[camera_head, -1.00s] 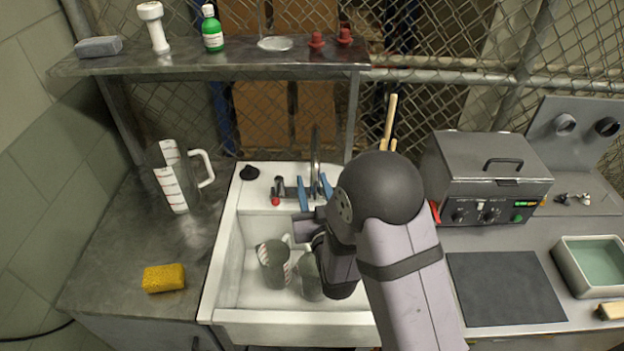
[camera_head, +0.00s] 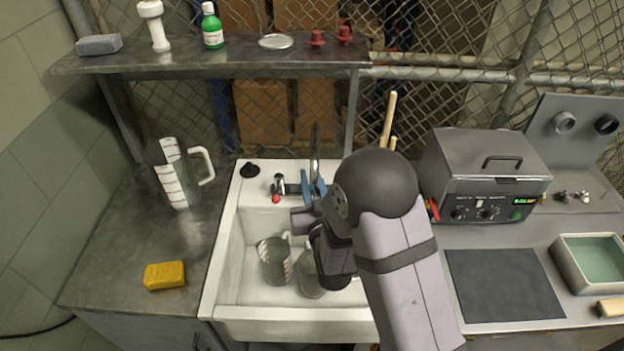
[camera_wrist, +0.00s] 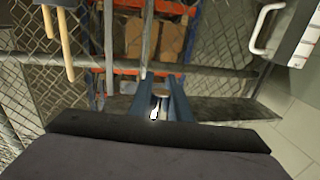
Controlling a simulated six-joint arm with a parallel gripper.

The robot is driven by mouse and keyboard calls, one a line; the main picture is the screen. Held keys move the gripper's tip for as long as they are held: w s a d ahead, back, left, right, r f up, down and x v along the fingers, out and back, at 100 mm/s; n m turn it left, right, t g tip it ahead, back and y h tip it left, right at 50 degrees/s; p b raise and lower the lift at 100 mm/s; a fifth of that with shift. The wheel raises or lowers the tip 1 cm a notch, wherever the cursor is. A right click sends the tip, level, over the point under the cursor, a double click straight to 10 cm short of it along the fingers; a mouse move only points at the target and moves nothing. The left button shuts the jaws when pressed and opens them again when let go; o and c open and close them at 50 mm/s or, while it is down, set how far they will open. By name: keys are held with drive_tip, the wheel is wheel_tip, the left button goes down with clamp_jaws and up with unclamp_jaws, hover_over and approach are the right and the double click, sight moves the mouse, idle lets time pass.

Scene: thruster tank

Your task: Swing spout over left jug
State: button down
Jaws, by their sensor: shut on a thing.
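The grey metal spout (camera_head: 315,150) rises from the tap at the back of the white sink. My gripper (camera_head: 313,189) is in front of the tap, its blue fingers close together at the spout. In the wrist view, my gripper (camera_wrist: 161,104) is shut on the spout (camera_wrist: 150,45), whose shiny end shows between the fingers. The left jug (camera_head: 272,262) stands in the sink, to the left of and below my gripper. A second jug (camera_head: 307,277) stands to its right, partly hidden by my arm.
A large measuring jug (camera_head: 174,180) and a yellow sponge (camera_head: 165,275) are on the left counter. A tap lever with a red end (camera_head: 276,198) is just left of my gripper. Wooden handles (camera_head: 389,120) stand behind my arm. A shelf (camera_head: 200,62) runs above the sink.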

drive_tip(key=w+a+m+h+b, duration=0.2)
drive_tip(key=w+a+h+b, duration=0.1)
drive_tip(key=a, duration=0.7)
drive_tip(key=shift+w+m+h+b, duration=0.4)
drive_tip(key=shift+h+b, duration=0.3)
drive_tip(key=shift+b, duration=0.6)
drive_tip(key=shift+r, duration=0.15)
drive_tip(key=c, duration=1.6)
unclamp_jaws()
drive_tip(key=shift+w, duration=0.1)
drive_tip(key=shift+c, duration=0.2)
drive_tip(key=s+b, duration=0.2)
drive_tip(key=s, duration=0.5)
drive_tip(key=shift+s+a+b, duration=0.2)
drive_tip(key=shift+b, duration=0.15)
